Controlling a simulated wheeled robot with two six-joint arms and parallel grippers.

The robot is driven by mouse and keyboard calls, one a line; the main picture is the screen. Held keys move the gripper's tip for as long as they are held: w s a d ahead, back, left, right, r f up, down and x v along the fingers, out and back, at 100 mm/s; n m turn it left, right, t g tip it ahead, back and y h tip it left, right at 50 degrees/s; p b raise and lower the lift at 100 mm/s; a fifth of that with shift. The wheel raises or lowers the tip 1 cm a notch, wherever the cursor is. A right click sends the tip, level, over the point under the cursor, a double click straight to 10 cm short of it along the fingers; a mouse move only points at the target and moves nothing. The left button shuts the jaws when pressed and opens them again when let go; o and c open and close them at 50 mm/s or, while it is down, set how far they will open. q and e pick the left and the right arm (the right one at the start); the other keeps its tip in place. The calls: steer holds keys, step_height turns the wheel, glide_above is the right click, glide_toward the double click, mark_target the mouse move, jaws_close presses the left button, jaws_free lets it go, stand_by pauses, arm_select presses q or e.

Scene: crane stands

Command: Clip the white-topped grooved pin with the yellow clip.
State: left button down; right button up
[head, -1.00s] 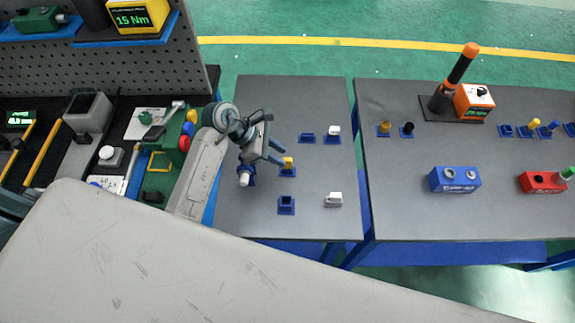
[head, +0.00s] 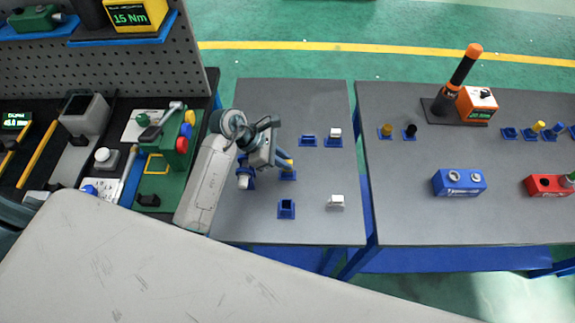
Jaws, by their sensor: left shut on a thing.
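The yellow clip (head: 290,163) is at a blue holder (head: 288,175) on the grey middle table. My left gripper (head: 284,161) reaches down from the left and is shut on the yellow clip. The fingers partly hide it, and I cannot tell whether it is clear of its holder. A white-topped pin (head: 243,182) stands at a blue base close to my left wrist, which partly hides it. Its groove is too small to make out. My right gripper is not in view.
A white part (head: 335,132) sits in a blue holder, and another white part (head: 336,201) is nearer. Two more blue holders (head: 286,210) look empty. The right table (head: 400,210) carries a blue block (head: 459,182) and a red block (head: 546,185). The middle table's front is mostly clear.

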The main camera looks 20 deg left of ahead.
arm_select(q)
steer(key=shift+r+p, duration=0.95)
steer(key=shift+r, duration=0.75)
steer(key=shift+r+p, duration=0.45)
steer(key=shift+r, duration=0.35)
